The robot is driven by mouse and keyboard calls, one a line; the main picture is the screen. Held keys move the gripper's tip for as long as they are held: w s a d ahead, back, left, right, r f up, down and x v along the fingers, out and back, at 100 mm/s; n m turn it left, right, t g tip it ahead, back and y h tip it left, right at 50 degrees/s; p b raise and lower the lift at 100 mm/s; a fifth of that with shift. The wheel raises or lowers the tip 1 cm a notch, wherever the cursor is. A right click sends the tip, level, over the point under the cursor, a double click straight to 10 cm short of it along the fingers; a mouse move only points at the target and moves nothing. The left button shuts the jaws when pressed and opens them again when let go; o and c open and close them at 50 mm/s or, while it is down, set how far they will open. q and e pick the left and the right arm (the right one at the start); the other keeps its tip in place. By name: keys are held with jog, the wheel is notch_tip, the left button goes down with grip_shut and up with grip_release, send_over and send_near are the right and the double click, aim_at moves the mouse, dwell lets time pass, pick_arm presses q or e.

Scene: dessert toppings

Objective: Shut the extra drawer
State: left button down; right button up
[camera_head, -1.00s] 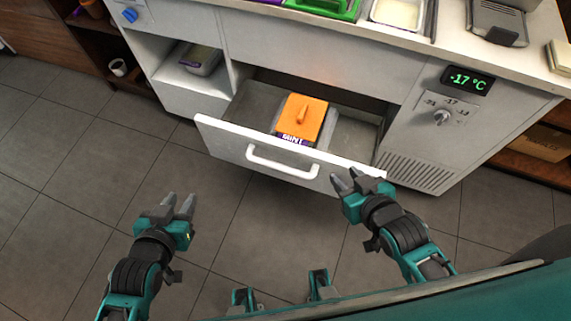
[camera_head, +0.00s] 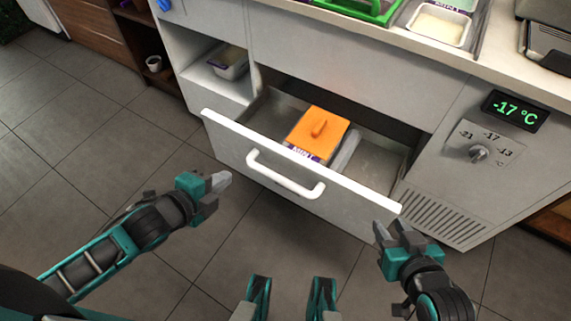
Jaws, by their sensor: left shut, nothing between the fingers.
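The drawer (camera_head: 228,137) in the white counter stands pulled open, with a white bar handle (camera_head: 285,180) on its front. Inside it sits a container with an orange lid (camera_head: 318,134) and a purple label reading MINT. My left gripper (camera_head: 222,181) is shut and empty, in front of the drawer's left part and left of the handle. My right gripper (camera_head: 381,230) is near the drawer front's right end; its fingers look apart with nothing between them, and I cannot tell whether it touches the front.
A temperature display (camera_head: 515,110) and a dial (camera_head: 479,154) are on the counter's right side. An open shelf left of the drawer holds a tub (camera_head: 229,66). Green and white topping containers (camera_head: 440,25) sit on top. The tiled floor (camera_head: 60,150) at left is clear.

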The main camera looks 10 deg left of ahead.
pick_arm(q)
jog(key=m, duration=0.2)
jog(key=b, duration=0.4)
send_near(266, 148)
jog(key=shift+n, duration=0.3)
jog(key=f, duration=0.1)
jog(key=w+f, duration=0.1)
jog(key=f, duration=0.1)
jog(key=shift+w+d+f, duration=0.3)
jog(key=shift+f, duration=0.1)
jog(key=shift+w+d+r, duration=0.1)
jog(key=shift+w+d, duration=0.1)
jog(key=shift+w, duration=0.3)
jog(key=shift+w+d+r, duration=0.1)
jog(key=shift+w+d, duration=0.1)
jog(key=shift+w, duration=0.35)
jog(key=shift+w+d+b, duration=0.25)
jog(key=shift+w+b, duration=0.1)
jog(key=shift+w, duration=0.35)
